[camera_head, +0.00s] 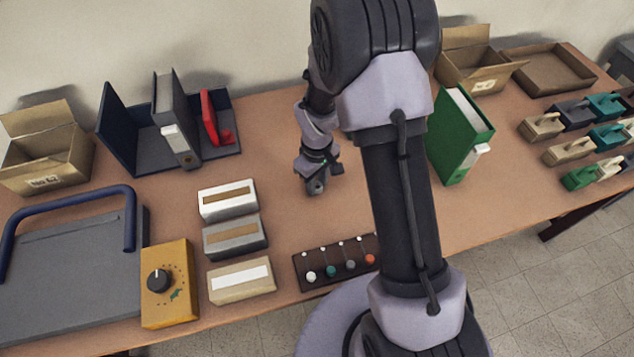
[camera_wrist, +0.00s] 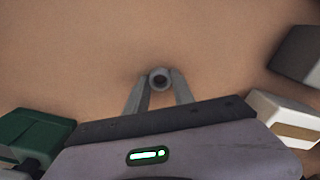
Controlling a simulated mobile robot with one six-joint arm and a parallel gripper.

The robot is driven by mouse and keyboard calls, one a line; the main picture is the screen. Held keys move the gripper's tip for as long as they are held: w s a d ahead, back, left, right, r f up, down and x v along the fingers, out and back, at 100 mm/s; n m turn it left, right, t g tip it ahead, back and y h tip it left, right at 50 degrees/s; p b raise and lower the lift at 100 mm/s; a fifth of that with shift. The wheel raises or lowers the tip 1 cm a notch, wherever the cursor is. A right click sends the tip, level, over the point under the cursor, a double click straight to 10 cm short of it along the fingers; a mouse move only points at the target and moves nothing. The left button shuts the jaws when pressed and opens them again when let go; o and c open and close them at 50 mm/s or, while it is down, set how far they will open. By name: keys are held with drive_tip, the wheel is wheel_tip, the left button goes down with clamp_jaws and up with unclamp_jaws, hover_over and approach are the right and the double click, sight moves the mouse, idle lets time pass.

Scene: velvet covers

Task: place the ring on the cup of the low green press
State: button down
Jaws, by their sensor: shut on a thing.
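My gripper (camera_head: 316,187) is over the middle of the table in the head view. In the wrist view its two fingers meet on a small grey ring (camera_wrist: 160,72), which is held at the fingertips with its dark hole facing the camera. The ring cannot be made out in the head view. A green block with a dark part (camera_wrist: 35,135) lies at the lower left of the wrist view, apart from the ring. It may be the low green press; its cup cannot be told. My arm hides much of that part of the table in the head view.
White (camera_head: 228,200), grey (camera_head: 235,237) and beige (camera_head: 241,281) boxes stand left of my gripper. A dark panel with knobs (camera_head: 335,262) lies in front. A green binder (camera_head: 458,135) stands right of my arm. Several small handled blocks (camera_head: 569,149) fill the right end.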

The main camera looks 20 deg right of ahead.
drive_tip(key=c, duration=1.5)
unclamp_jaws()
drive_tip(key=shift+f, duration=0.15)
drive_tip(key=o, duration=0.4)
